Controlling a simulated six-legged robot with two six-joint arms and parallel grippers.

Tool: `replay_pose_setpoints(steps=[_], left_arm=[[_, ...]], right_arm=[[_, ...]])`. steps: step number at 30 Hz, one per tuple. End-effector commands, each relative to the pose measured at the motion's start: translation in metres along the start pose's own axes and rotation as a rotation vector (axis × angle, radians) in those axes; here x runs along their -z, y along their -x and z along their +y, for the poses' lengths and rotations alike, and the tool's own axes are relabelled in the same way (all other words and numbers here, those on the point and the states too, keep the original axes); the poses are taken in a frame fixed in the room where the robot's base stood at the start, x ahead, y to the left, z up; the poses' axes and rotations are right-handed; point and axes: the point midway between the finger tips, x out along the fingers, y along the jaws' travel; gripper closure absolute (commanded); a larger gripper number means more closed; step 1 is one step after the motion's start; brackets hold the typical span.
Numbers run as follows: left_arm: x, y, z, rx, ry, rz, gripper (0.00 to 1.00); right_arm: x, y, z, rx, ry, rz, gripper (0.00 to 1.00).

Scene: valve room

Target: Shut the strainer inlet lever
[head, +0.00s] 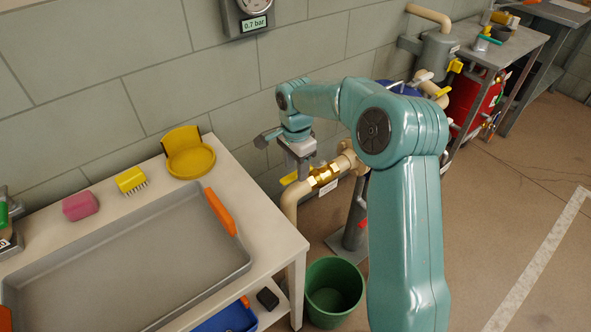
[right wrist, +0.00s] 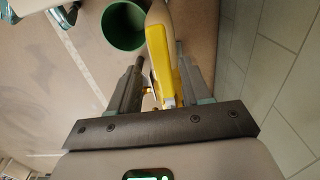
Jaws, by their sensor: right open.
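The strainer inlet lever (head: 289,179) is yellow and partly hidden by my right gripper in the head view. It sits at a brass valve (head: 324,176) on a beige pipe (head: 291,203) and looks roughly in line with the pipe. My right gripper (head: 303,172) points down over the lever. In the right wrist view the yellow lever (right wrist: 162,68) shows between the two open fingers of the gripper (right wrist: 160,68), nearer the right finger. I cannot tell whether a finger touches it. My left gripper is not in view.
A green bucket (head: 334,290) stands on the floor below the pipe. A table with a grey tray (head: 130,270), a yellow brush (head: 131,180) and a pink sponge (head: 80,205) is at left. The wall is close behind the valve; the floor at right is clear.

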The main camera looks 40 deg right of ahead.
Motion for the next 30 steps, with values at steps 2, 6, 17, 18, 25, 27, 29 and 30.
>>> replay_pose_setpoints(steps=[2,6,17,18,25,27,29,30], left_arm=[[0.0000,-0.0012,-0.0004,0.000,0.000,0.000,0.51],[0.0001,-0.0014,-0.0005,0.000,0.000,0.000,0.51],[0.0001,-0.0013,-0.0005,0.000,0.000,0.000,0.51],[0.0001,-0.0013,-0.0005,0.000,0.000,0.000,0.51],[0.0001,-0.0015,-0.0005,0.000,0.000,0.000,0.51],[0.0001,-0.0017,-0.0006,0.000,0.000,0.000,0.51],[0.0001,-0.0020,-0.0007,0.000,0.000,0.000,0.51],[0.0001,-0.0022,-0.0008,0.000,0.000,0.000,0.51]], right_arm=[[-0.0001,-0.0075,-0.0007,0.000,0.000,0.000,0.52],[-0.0002,-0.0118,-0.0019,0.001,0.000,0.000,0.52],[-0.0002,-0.0116,-0.0021,0.001,0.000,0.000,1.00],[-0.0002,-0.0116,-0.0021,0.001,0.000,0.000,1.00],[-0.0001,-0.0114,-0.0012,0.001,0.010,0.000,1.00],[0.0000,-0.0113,0.0001,0.002,0.023,0.000,1.00],[0.0000,-0.0114,0.0020,0.002,0.042,0.000,1.00],[0.0000,-0.0116,0.0037,0.001,0.059,0.000,1.00]])
